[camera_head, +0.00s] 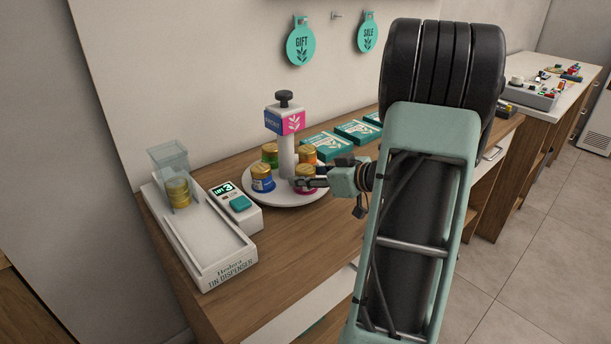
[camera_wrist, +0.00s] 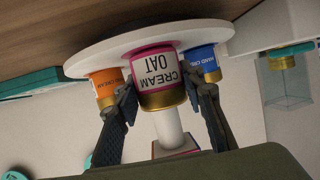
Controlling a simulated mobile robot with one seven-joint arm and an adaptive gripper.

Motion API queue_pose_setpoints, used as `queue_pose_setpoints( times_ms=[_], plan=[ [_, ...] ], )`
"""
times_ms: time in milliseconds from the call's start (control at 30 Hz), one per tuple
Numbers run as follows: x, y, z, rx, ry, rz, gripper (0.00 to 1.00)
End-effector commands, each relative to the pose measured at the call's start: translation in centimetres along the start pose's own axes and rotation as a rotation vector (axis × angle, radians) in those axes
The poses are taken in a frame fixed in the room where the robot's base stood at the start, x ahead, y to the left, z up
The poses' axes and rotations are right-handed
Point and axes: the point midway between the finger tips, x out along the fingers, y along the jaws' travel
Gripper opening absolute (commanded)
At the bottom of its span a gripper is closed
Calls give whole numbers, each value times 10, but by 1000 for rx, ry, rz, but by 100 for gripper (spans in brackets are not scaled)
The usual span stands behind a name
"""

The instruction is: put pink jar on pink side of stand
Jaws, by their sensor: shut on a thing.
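The pink jar (camera_wrist: 158,70), labelled OAT CREAM with a gold lid, sits between the fingers of my gripper (camera_wrist: 165,98) in the upside-down wrist view. In the head view the jar (camera_head: 304,173) is at the front right of the round white stand (camera_head: 284,196), partly hidden by my gripper (camera_head: 312,182). Its base is at the plate; I cannot tell whether it touches. The stand's post carries a sign with a pink face (camera_head: 293,124) turned front right and a blue face (camera_head: 273,122) turned front left.
On the stand are a blue jar (camera_head: 262,178), an orange jar (camera_head: 308,155) and a green jar (camera_head: 270,155). A tin dispenser (camera_head: 220,262) and a button box (camera_head: 237,207) stand left. Teal boxes (camera_head: 328,146) lie behind. The counter's front is clear.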

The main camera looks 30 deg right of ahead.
Motion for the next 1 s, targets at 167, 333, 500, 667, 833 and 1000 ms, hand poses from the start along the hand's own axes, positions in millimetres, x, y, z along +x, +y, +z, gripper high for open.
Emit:
queue_pose_setpoints(
  times_ms=[167, 333, 500, 667, 833, 1000],
  plan=[
    [1, 0, 2, -1, 1, 0, 11],
    [1, 0, 2, -1, 0, -1, 40],
    [1, 0, 2, 0, 0, -1, 54],
    [1, 0, 2, 0, 0, -1, 54],
    [0, 0, 0, 1, 0, 0, 54],
    [-19, 2, 0, 0, 0, 5, 54]
  ],
)
